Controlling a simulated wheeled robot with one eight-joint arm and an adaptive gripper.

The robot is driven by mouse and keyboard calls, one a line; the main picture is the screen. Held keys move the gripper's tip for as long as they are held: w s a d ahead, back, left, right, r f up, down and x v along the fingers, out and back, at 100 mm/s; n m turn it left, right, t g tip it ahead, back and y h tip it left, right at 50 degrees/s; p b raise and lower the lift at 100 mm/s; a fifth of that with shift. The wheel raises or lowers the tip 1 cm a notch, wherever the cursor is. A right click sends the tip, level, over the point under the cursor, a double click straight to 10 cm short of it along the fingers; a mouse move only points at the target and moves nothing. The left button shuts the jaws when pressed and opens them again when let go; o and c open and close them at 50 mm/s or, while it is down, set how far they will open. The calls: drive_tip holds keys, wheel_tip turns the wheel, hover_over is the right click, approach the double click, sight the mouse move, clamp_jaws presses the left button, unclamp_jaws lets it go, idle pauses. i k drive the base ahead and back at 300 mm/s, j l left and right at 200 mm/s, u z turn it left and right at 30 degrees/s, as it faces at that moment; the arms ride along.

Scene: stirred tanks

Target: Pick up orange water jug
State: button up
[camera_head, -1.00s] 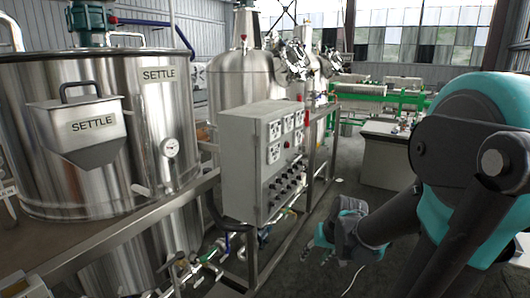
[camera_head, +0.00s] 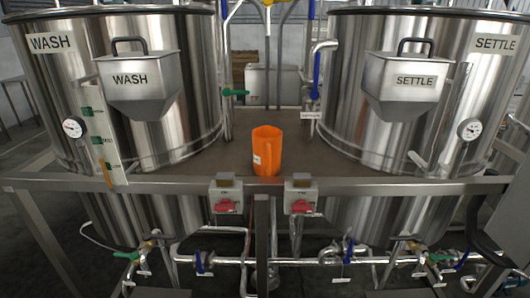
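The orange water jug (camera_head: 268,152) stands upright on the platform between the two steel tanks, close to its front edge. It has a small white label on its left side. My gripper is not in the current head view, so its state and its distance from the jug do not show.
The WASH tank (camera_head: 190,60) stands left of the jug and the SETTLE tank (camera_head: 360,50) right of it. The platform (camera_head: 215,160) is bare around the jug. Below its front rail are two switch boxes with red knobs (camera_head: 226,205), pipes and valves.

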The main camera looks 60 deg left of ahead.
sight(267, 140)
drive_tip(key=u, duration=2.35)
